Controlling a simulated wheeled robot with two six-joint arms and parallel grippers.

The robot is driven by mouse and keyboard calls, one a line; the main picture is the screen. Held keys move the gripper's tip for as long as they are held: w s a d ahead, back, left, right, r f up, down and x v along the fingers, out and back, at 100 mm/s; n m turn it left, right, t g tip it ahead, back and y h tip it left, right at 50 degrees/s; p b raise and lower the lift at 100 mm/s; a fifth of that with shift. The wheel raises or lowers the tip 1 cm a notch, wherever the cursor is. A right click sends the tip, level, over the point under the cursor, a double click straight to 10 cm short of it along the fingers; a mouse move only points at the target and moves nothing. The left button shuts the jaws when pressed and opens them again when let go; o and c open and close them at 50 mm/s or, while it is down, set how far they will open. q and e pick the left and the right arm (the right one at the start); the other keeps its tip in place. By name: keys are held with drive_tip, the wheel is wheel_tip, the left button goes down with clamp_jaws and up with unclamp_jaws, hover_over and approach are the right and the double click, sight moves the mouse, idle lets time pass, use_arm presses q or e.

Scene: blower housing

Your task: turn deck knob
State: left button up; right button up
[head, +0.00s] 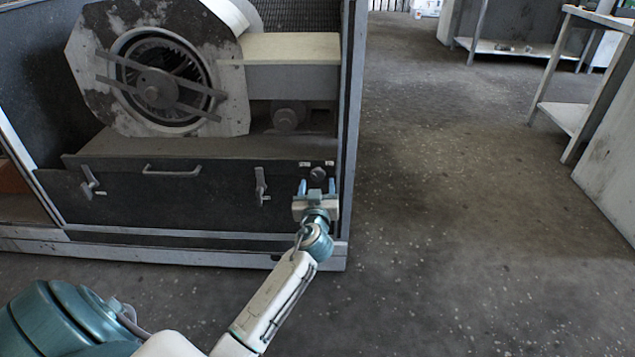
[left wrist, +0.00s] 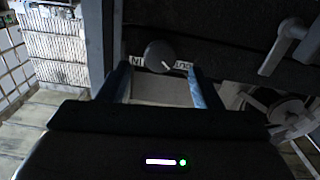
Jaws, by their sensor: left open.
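The deck knob (head: 318,174) is a small dark round knob at the right end of the dark front panel, below the blower. In the left wrist view the knob (left wrist: 158,56) shows a light pointer line and sits between white labels on either side. My left gripper (head: 317,186) is open in front of the knob. In the left wrist view the two blue fingers of the left gripper (left wrist: 158,74) stand apart, one to each side of the knob. I cannot tell how close the fingertips are to the panel. My right gripper is not in view.
The panel has a latch handle (head: 261,186) left of the knob, another latch (head: 91,183) at far left and a bar handle (head: 171,172). The blower housing (head: 155,85) stands above. A metal frame post (head: 352,120) rises right of the knob. The floor (head: 450,220) to the right is clear.

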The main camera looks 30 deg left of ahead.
sight(318, 176)
use_arm(q)
drive_tip(key=shift+x, duration=1.75)
drive_tip(key=c, duration=1)
